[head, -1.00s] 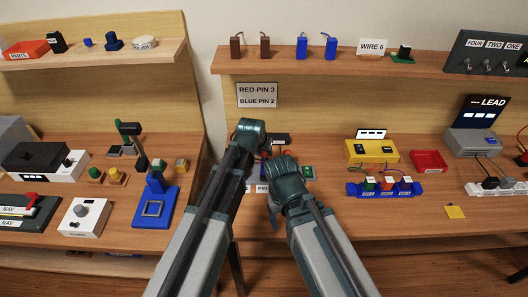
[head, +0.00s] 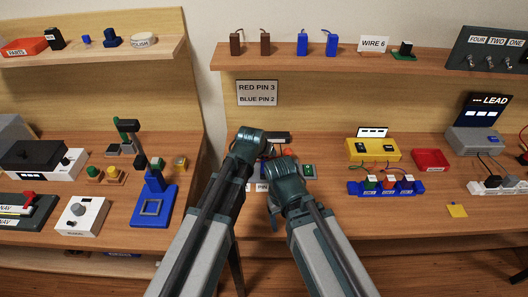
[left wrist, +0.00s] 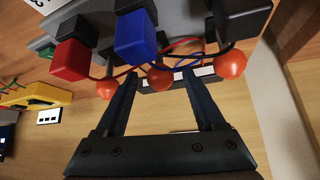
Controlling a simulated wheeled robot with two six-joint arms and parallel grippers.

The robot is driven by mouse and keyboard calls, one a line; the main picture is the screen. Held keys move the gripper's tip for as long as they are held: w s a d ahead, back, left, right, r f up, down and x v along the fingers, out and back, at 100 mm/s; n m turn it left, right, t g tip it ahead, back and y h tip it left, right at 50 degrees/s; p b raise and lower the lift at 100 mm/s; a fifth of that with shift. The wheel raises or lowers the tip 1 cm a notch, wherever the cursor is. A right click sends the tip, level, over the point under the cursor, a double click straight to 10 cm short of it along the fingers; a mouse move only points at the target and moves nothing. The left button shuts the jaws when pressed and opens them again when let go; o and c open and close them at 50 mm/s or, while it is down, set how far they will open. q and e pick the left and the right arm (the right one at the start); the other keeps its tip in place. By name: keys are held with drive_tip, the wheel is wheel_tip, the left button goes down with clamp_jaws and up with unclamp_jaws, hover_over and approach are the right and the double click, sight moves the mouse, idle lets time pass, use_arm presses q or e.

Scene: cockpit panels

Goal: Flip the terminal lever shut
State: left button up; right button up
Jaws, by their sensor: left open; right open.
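The terminal block shows upside down in the left wrist view as a grey body (left wrist: 190,22) with red (left wrist: 70,60), blue (left wrist: 135,38) and black (left wrist: 243,18) plugs. Orange ball knobs stand in a row along a white-marked strip. My left gripper (left wrist: 160,88) is open, its fingers either side of the middle orange knob (left wrist: 160,77); I cannot tell whether they touch it. The other knobs (left wrist: 231,64) lie outside the fingers. In the head view my arms hide most of the terminal. My right gripper (head: 273,210) is open and empty, pointing down near the bench's front.
A small green part (head: 308,171) lies right of my right wrist. A sign (head: 257,93) hangs behind. Bare bench lies in front of the blue strip.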

use_arm(q)
drive_tip(key=shift+r, duration=0.1)
use_arm(e)
drive_tip(key=shift+r, duration=0.1)
use_arm(q)
drive_tip(key=p+v, duration=1.1)
drive_tip(key=v, duration=0.2)
drive_tip(key=shift+s+r, duration=0.2)
drive_tip(key=shift+s, duration=0.05)
use_arm(e)
wheel_tip(320, 180, up, 11)
